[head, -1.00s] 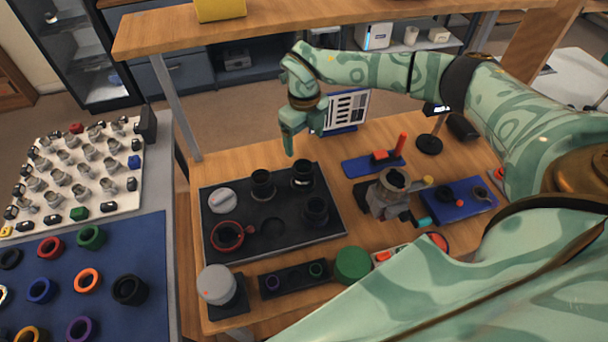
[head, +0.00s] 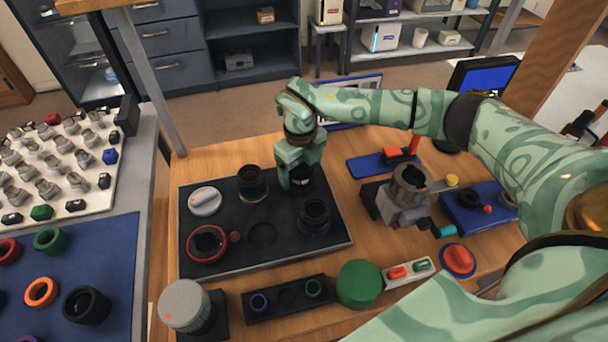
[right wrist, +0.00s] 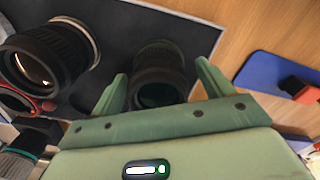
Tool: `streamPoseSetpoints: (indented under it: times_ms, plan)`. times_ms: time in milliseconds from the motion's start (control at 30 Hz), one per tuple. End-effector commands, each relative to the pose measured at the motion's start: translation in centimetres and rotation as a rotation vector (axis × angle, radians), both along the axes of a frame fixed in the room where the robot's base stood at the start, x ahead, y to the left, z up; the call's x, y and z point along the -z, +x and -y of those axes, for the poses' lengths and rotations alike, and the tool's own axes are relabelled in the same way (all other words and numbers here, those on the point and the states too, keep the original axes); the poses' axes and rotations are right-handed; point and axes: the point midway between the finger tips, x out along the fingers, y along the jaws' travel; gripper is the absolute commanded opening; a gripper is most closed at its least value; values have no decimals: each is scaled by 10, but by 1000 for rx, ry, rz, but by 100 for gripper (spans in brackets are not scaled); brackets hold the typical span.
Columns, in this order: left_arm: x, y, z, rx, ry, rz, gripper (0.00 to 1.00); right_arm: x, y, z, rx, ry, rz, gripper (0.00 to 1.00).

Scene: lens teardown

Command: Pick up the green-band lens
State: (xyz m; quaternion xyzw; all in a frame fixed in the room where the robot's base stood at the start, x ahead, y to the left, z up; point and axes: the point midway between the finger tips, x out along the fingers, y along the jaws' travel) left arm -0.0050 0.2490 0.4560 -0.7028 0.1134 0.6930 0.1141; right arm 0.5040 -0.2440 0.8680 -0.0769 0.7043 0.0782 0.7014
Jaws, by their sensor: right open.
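My right gripper (head: 299,177) points down over the back right of the black tray (head: 205,262). It is open, with its fingers on either side of a dark lens (head: 302,182). In the right wrist view this lens (right wrist: 158,76) stands between the two fingers, with a gap beside each. Two other dark lenses stand in the tray, one at the back (head: 252,184) and one at the right (head: 314,215). My left gripper is not in view.
A red-ringed part (head: 207,243) and a grey cap (head: 205,201) are also in the tray. A grey device (head: 407,195) stands to the right. In front are a green cylinder (head: 359,284) and a small black holder (head: 286,311). The tray's front middle recess is empty.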

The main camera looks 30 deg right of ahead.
Motion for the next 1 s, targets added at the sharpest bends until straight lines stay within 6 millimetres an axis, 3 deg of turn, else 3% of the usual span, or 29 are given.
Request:
streamPoseSetpoints:
  times_ms: [100, 300, 667, 867, 1000]
  plan:
    - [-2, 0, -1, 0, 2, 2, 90, -3, 0, 0, 0, 1, 3, 76]
    - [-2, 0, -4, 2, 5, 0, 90, -3, 0, 0, 0, 0, 2, 21]
    - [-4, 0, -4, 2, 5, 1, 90, -7, 1, 1, 0, 0, 4, 21]
    - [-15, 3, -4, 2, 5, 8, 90, -37, 2, 1, 1, 0, 8, 21]
    - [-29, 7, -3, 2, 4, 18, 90, -71, -21, -10, -4, 1, 9, 21]
